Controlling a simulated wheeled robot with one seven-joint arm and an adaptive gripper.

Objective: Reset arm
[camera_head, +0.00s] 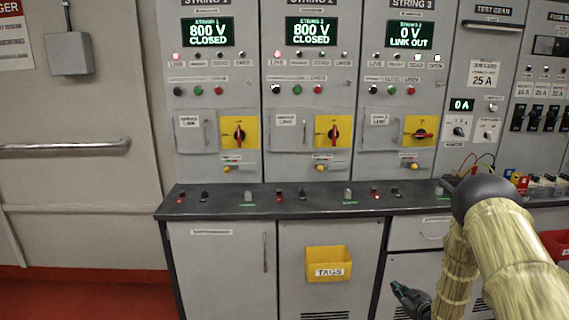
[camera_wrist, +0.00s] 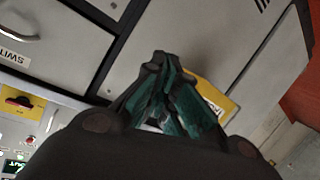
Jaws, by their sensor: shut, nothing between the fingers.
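My arm comes in from the right in the head view, covered in a pale yellow sleeve, and bends down in front of the console. My gripper (camera_head: 408,296) hangs low in front of the lower cabinets, right of the yellow TAGS bin (camera_head: 328,265). In the wrist view my gripper (camera_wrist: 160,62) has its dark fingers with green pads drawn together at the tips, with nothing between them. The TAGS bin shows partly behind the fingers in the wrist view (camera_wrist: 222,92).
The console ledge (camera_head: 262,204) carries several small switches. Above it stand the String 1 panel (camera_head: 216,100) and String 2 panel (camera_head: 312,100), reading 800 V CLOSED, and the String 3 panel (camera_head: 400,100), reading 0 V LINK OUT. A handrail (camera_head: 65,147) is on the left wall. Red floor is clear at lower left.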

